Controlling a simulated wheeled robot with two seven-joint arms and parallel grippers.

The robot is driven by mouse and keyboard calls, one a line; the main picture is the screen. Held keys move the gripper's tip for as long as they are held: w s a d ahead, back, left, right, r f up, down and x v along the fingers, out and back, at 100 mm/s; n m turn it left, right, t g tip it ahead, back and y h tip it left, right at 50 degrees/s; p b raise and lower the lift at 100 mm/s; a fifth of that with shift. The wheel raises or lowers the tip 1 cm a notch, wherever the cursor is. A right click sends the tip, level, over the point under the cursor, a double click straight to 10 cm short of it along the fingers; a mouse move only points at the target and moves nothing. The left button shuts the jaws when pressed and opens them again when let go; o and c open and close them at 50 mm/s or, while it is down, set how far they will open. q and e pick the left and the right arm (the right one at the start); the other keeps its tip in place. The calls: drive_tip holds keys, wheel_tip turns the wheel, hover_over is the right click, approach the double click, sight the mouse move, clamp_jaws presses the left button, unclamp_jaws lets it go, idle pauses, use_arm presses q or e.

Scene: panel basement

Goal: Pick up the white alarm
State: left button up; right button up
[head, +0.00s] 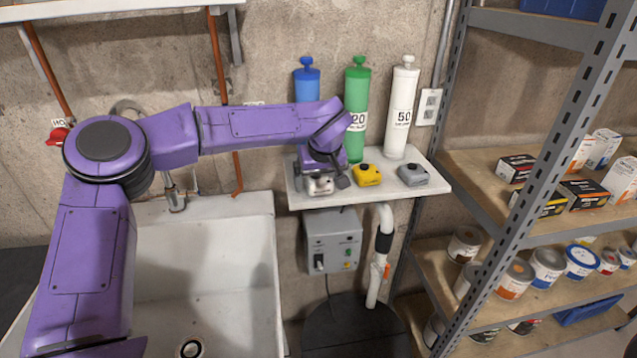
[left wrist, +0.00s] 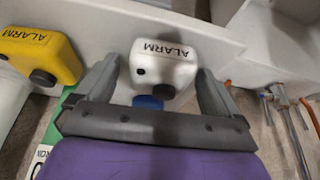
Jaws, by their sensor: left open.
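The white alarm (head: 318,185), a small box with a dark button, sits at the left front of the small wall shelf (head: 428,188). My left gripper (head: 325,178) is over it and partly hides it in the head view. In the left wrist view the white alarm (left wrist: 163,68), lettered ALARM, lies between the two grey fingers of my left gripper (left wrist: 158,76). The fingers are open, one on each side; I cannot tell whether either touches it. My right gripper is not in view.
A yellow alarm (head: 366,175) and a grey alarm (head: 413,174) stand to the right on the same shelf. Blue (head: 307,80), green (head: 357,105) and white (head: 402,108) cylinders stand behind. A sink (head: 215,270) is at lower left, a metal rack (head: 520,190) at right.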

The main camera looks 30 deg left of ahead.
use_arm(q)
drive_tip(key=c, duration=1.1)
drive_tip(key=shift+r, duration=0.1)
